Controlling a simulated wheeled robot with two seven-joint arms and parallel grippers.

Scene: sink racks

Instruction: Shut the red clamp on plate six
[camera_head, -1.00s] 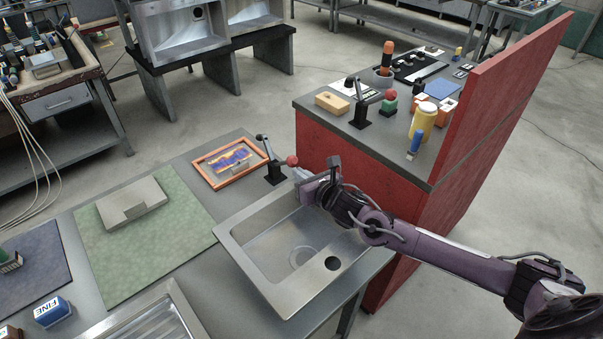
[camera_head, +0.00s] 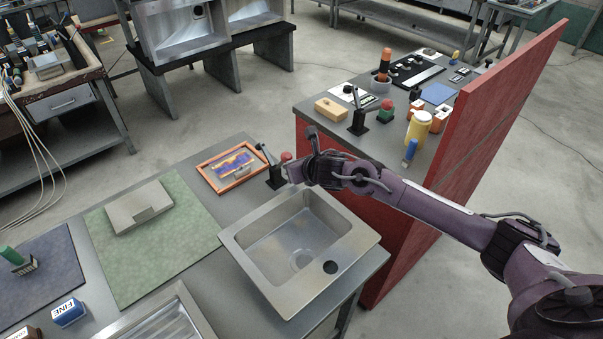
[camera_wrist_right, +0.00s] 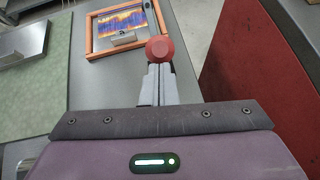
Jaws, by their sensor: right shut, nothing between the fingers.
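The clamp with a red ball knob (camera_head: 286,156) stands on the grey bench beside the framed panel, its dark base (camera_head: 275,178) just behind the sink. The knob also shows in the right wrist view (camera_wrist_right: 160,49). My right gripper (camera_head: 289,173) is shut and empty, its fingertips close to the knob. In the right wrist view, the shut fingers (camera_wrist_right: 159,70) point straight at the knob, which covers their tips from above; I cannot tell whether they touch. No plate number is readable. My left gripper is not in view.
A red partition (camera_head: 465,135) and a side bench with another clamp (camera_head: 358,122) stand to the right. The green mat (camera_head: 115,270) has free room.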

